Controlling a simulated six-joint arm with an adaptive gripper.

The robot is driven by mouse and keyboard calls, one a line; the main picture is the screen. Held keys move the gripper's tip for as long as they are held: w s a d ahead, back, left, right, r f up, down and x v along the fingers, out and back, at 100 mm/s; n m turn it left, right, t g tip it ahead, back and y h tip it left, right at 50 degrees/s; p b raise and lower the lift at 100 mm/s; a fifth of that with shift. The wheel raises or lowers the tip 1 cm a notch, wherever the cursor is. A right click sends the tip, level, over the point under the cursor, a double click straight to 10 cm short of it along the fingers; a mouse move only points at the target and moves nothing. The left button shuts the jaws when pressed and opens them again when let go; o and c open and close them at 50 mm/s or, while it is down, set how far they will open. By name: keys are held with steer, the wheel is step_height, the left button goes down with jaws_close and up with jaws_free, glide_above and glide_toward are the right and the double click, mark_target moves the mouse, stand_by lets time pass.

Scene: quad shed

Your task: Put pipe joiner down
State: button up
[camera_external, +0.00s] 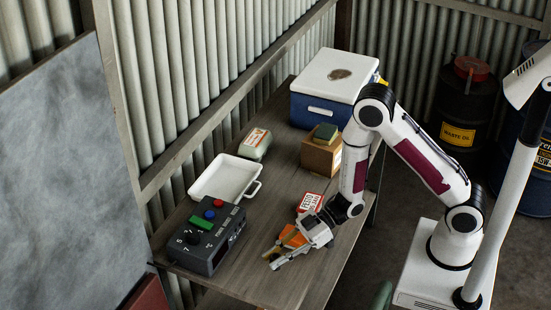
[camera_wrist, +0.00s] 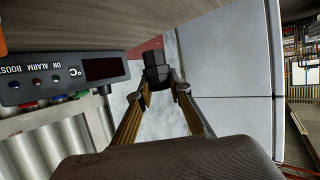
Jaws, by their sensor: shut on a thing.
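The pipe joiner (camera_wrist: 157,72) shows in the wrist view as a small dark grey, blocky piece between my fingertips. My gripper (camera_wrist: 160,88) is shut on it, with one brown-orange finger on each side. In the external view my gripper (camera_external: 274,258) is low over the front part of the wooden table (camera_external: 262,282), to the right of the dark control box. The joiner is hard to make out there, and I cannot tell whether it touches the table top.
The control box (camera_external: 206,238) stands left of my gripper. A white tray (camera_external: 225,178), a red-and-white box (camera_external: 309,202), a green-and-white packet (camera_external: 255,143), a cardboard box (camera_external: 321,152) and a blue cooler (camera_external: 320,112) stand farther back. The table's front is clear.

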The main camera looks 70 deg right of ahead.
steer(key=shift+f, duration=0.4)
steer(key=shift+f, duration=2.05)
steer(key=shift+f, duration=0.1)
steer(key=o, duration=0.9)
steer(key=shift+c, duration=0.2)
steer(key=shift+v, duration=6.05)
